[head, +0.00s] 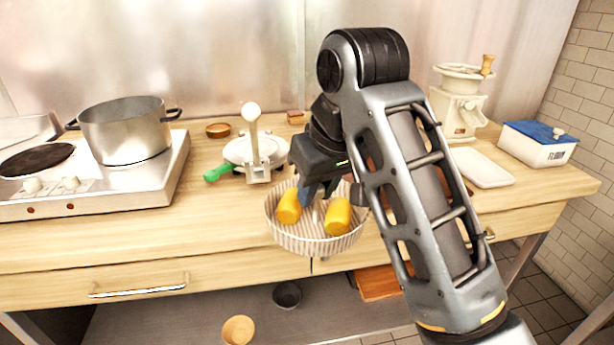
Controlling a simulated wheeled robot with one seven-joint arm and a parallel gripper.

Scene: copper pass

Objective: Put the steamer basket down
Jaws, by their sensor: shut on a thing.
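The steamer basket (290,239) is round and pale with ribbed sides, in the middle of the head view. Two yellow pieces lie in it, one at the left (289,207) and one at the right (338,217). My gripper (318,198) reaches down into the basket and is shut on it; the exact grip point is partly hidden by the fingers. The basket is at the front edge of the wooden counter (230,228) and overlaps the drawer fronts in the picture. I cannot tell whether its base touches anything.
A hob (160,185) with a steel pot (126,132) stands left. A white press (252,150) with a green handle is behind the basket. A grinder (458,112), white tray (482,167) and flour box (538,145) stand right. Counter between hob and basket is clear.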

